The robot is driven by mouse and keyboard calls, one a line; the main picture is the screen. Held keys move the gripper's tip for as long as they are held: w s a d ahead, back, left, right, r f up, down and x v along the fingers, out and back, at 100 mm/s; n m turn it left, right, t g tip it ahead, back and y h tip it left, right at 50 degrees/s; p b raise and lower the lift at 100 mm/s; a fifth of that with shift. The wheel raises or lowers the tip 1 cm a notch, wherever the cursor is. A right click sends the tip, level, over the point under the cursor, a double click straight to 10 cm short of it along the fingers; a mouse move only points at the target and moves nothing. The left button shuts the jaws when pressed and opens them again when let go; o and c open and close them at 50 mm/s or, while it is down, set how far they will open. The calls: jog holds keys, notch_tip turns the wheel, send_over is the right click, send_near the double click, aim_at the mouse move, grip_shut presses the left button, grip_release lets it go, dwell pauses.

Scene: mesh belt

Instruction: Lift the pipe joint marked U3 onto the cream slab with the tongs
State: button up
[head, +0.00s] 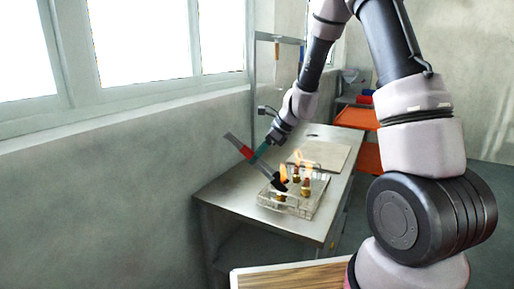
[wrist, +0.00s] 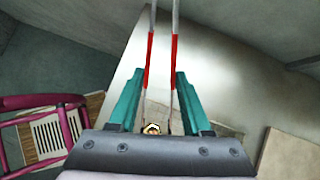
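My gripper (head: 262,150) has teal fingers, which also show in the wrist view (wrist: 160,85). They are closed on the two arms of the tongs (head: 239,146), which have red sections (wrist: 150,62). The tongs slant down to a dark lower end (head: 278,184) over the front left of the mesh tray (head: 318,205). Brass pipe joints (head: 306,186) stand there with orange flames. No marking is readable, so I cannot tell which is U3. One joint (wrist: 152,129) shows between the tong arms; whether the jaws touch it is hidden. The cream slab (head: 328,154) lies flat behind the tray.
The tray and slab are on a grey metal table (head: 225,196) beside the window wall. A shelf with orange bins (head: 362,118) stands behind. A wood-topped surface (head: 295,277) is at the front. The table's left part is clear.

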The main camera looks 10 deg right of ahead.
jog(key=shift+f, duration=1.05)
grip_shut()
notch_tip(320, 180, up, 12)
dwell(0.4)
